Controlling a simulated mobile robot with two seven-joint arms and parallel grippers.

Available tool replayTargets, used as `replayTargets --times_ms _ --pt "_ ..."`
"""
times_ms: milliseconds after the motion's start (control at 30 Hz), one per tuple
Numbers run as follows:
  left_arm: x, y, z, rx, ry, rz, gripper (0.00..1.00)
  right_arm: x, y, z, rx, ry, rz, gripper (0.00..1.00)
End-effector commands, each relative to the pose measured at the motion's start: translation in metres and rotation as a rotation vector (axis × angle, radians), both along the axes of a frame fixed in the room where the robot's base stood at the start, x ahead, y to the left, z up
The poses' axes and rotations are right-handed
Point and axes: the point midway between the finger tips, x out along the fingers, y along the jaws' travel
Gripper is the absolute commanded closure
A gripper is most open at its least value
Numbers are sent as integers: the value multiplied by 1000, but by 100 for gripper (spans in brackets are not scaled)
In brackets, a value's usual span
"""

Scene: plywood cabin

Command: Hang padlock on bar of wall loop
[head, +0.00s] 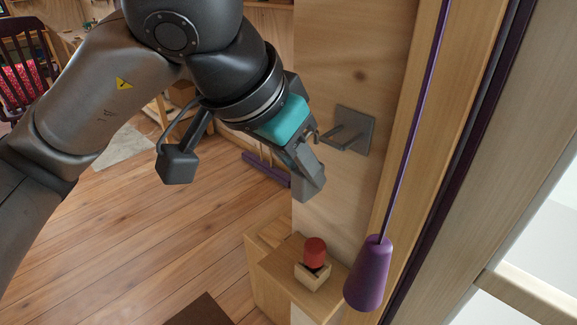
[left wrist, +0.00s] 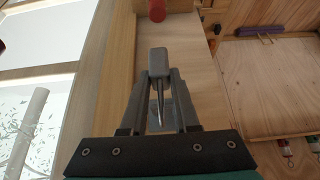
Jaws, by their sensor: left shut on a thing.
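The wall loop (head: 362,124) is a grey square plate on the plywood post, with a bar sticking out toward my left gripper. My left gripper (head: 309,178) is beside the loop, to its left and slightly lower, pointing down. My right gripper is not in view.
A red button (head: 315,251) on a small wooden box stands on a ledge below. A purple weight (head: 369,274) hangs on a cord to the right of the loop. The plywood post (head: 330,70) stands close behind the gripper. Open floor lies to the left.

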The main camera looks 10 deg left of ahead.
Motion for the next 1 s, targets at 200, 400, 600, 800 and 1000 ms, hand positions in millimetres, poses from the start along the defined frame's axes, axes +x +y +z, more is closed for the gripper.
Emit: replayTargets --times_ms 200,400,600,800,1000 --pt "14 -11 1 -2 1 0 100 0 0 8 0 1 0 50" --pt "27 -20 2 -2 0 0 100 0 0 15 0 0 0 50" --pt "37 -27 -6 0 -3 1 100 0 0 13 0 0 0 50" --pt "37 -27 -17 0 -3 1 100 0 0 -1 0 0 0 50" --pt "37 -27 -21 -1 -2 1 100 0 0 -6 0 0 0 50"
